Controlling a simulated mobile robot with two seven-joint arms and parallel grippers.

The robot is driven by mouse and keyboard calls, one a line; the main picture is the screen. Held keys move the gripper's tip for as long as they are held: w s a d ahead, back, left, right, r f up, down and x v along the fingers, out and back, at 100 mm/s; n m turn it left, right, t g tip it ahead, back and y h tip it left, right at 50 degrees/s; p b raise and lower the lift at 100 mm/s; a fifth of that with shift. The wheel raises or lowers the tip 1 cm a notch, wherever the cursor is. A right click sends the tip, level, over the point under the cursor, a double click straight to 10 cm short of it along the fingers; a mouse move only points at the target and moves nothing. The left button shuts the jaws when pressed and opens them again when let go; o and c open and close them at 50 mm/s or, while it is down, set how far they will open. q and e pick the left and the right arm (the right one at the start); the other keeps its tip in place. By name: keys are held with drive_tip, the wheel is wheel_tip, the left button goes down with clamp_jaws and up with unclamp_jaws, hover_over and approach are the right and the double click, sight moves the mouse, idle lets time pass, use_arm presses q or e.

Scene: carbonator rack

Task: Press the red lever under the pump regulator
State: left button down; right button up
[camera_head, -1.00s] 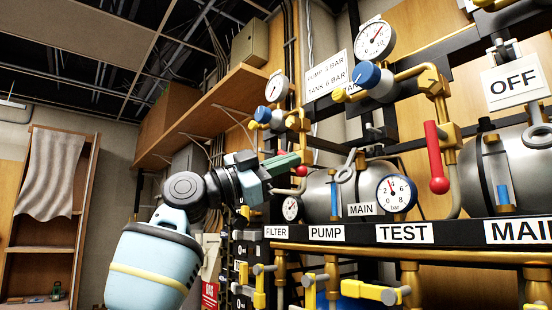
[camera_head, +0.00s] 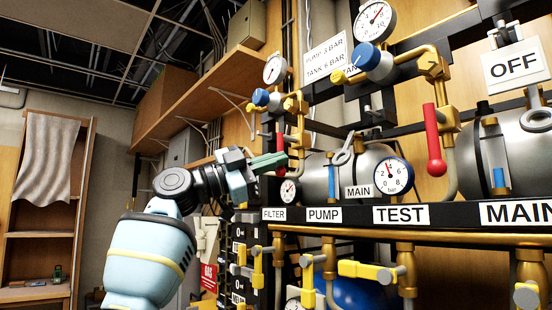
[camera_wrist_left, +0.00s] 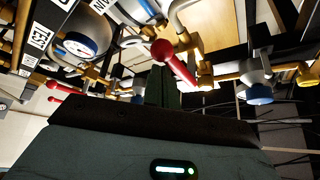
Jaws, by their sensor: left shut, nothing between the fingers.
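The pump regulator is the smaller one at centre left, with a blue knob (camera_head: 261,97) and a round gauge (camera_head: 276,68) above it. Its red lever (camera_head: 280,171) hangs below, partly hidden by my fingers in the head view; red shows above and below them. My left gripper (camera_head: 285,158) is shut and empty, its greenish fingers crossing in front of the lever. In the left wrist view, the lever's red ball end (camera_wrist_left: 162,50) is just beyond the fingertips (camera_wrist_left: 163,72). I cannot tell whether they touch. My right gripper is not in view.
Another red lever (camera_head: 434,140) hangs at the right under a regulator with a large blue knob (camera_head: 366,56). A metal tank (camera_head: 352,167) with a gauge stands behind. A labelled black rail (camera_head: 357,216) and yellow-handled valves (camera_head: 367,271) lie below.

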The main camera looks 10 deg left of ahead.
use_arm(q)
drive_tip(key=shift+w+a, duration=0.15)
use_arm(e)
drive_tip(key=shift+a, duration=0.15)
use_arm(q)
drive_tip(key=shift+f, duration=0.1)
idle(0.4)
